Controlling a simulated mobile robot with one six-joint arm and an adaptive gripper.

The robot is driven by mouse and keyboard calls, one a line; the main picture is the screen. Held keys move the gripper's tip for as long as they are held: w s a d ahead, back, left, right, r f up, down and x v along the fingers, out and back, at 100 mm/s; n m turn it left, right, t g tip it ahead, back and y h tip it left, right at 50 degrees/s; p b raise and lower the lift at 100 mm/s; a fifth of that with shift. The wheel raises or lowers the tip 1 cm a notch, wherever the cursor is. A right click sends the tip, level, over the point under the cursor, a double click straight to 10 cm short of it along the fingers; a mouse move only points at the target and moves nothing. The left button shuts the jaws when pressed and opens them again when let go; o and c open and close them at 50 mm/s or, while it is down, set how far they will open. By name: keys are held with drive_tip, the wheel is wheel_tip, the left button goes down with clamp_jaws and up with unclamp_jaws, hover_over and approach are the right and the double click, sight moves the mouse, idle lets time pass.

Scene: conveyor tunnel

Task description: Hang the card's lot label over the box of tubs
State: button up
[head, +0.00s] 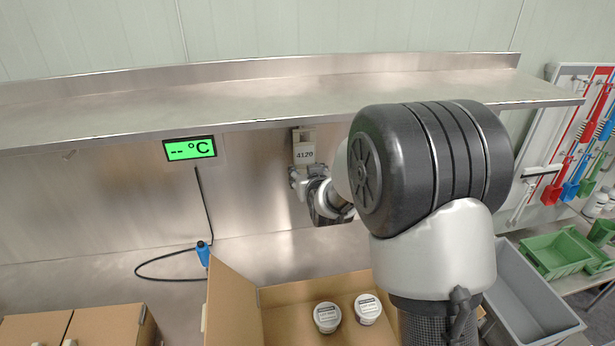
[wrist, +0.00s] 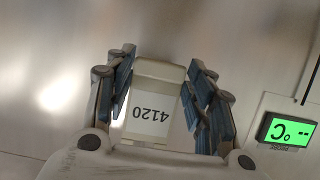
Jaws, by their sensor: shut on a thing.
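The lot label (head: 304,154), a pale tag reading 4120, is upright just under the shelf's front edge in the head view; I cannot tell whether it touches the edge. In the wrist view the label (wrist: 150,112) appears upside down between the blue-padded fingers. My gripper (wrist: 160,75) is shut on it; in the head view my gripper (head: 304,176) is just below the label. The open cardboard box of tubs (head: 235,310) is at the bottom centre, below the label in the picture. Two white-lidded tubs (head: 327,317) show; my arm hides its right side. I cannot make out a card.
A steel shelf (head: 270,100) spans the back wall. A green temperature display (head: 190,149) hangs under it, left of the label, with a cable and blue probe (head: 203,253) below. More cardboard boxes (head: 85,325) stand lower left; a grey bin (head: 525,295) and green trays (head: 560,252) are right.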

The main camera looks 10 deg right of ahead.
sight(305, 172)
drive_tip(key=shift+w, duration=2.05)
drive_tip(key=shift+f+b, duration=0.85)
drive_tip(key=shift+b, duration=0.3)
drive_tip(key=o, duration=1.6)
drive_tip(key=v, duration=1.2)
drive_tip(key=shift+s, duration=0.1)
